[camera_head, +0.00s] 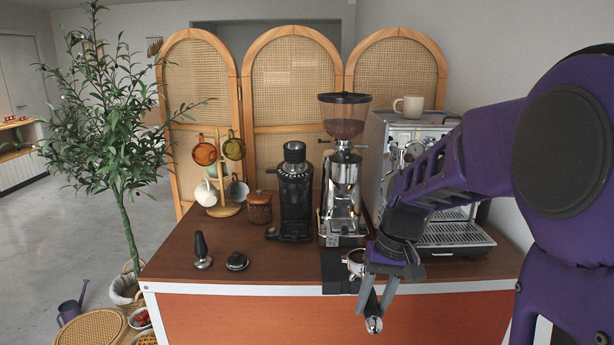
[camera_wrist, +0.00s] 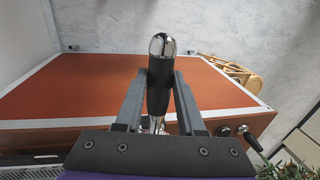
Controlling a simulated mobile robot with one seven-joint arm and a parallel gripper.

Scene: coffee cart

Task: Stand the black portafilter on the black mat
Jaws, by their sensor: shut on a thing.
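The black portafilter (camera_head: 370,302) has a black handle with a chrome end cap and a metal basket. My gripper (camera_head: 377,300) is shut on its handle at the front edge of the cart. In the wrist view the handle (camera_wrist: 159,85) stands between the two fingers of my gripper (camera_wrist: 160,92), chrome tip away from the palm. The basket (camera_head: 354,260) shows at the black mat (camera_head: 337,284), over its right part. I cannot tell whether the basket touches the mat. The mat lies at the cart's front edge, partly hidden by my gripper.
An espresso machine (camera_head: 450,236) stands behind my arm at the right, with a cup (camera_head: 409,106) on top. A chrome grinder (camera_head: 343,190) and a black grinder (camera_head: 294,195) stand behind the mat. A tamper (camera_head: 201,252) and a round black tool (camera_head: 237,262) sit left. The front left-centre of the counter is clear.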

